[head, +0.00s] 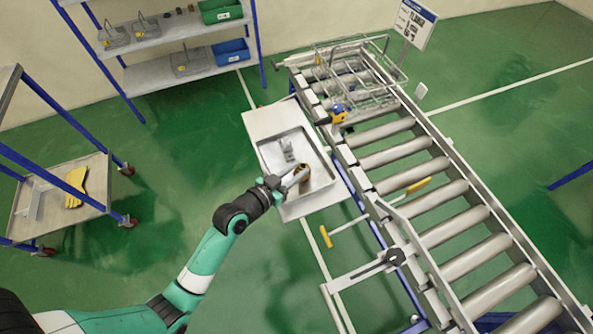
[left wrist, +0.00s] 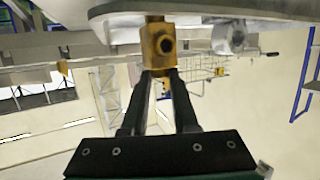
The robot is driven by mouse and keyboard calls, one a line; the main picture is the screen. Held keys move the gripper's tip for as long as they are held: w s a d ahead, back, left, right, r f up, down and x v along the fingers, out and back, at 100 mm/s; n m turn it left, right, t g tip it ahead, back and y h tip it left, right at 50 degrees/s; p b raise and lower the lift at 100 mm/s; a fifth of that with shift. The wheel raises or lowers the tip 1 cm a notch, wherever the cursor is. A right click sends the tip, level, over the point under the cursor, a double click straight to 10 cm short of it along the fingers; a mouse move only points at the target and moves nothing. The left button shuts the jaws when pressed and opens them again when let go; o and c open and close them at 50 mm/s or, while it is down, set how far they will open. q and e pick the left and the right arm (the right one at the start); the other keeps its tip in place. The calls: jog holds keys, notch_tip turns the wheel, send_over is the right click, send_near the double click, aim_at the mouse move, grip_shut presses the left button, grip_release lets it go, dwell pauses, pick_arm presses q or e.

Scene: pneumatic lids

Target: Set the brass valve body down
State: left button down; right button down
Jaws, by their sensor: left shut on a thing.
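The brass valve body (head: 304,171) is at the tips of my left gripper (head: 297,178), over the near part of the shallow grey tray (head: 325,171). In the left wrist view the brass valve body (left wrist: 159,43) is a squared brass block with a round dark port. The two dark fingers of my left gripper (left wrist: 160,76) are shut on its lower part in that picture. The tray's pale edge is close to it there; I cannot tell whether they touch. My right gripper is not in view.
A grey metal fitting (head: 287,150) lies in the tray beyond the valve body. A roller conveyor (head: 405,153) runs along the right, with a wire basket (head: 355,65) at its far end. A yellow-handled lever (head: 326,236) sticks out nearby. A cart (head: 60,205) stands left.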

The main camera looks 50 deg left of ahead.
pick_arm(q)
jog(key=shift+r, duration=0.1)
jog(key=shift+f, duration=0.2)
jog(key=c, duration=0.7)
grip_release()
jog(key=shift+r, duration=0.1)
jog(key=shift+s+r, duration=0.15)
jog(key=shift+s, duration=0.05)
jog(key=p+v, duration=0.1)
jog(key=v, duration=1)
jog(key=shift+s+r, duration=0.1)
jog(key=shift+s, duration=0.15)
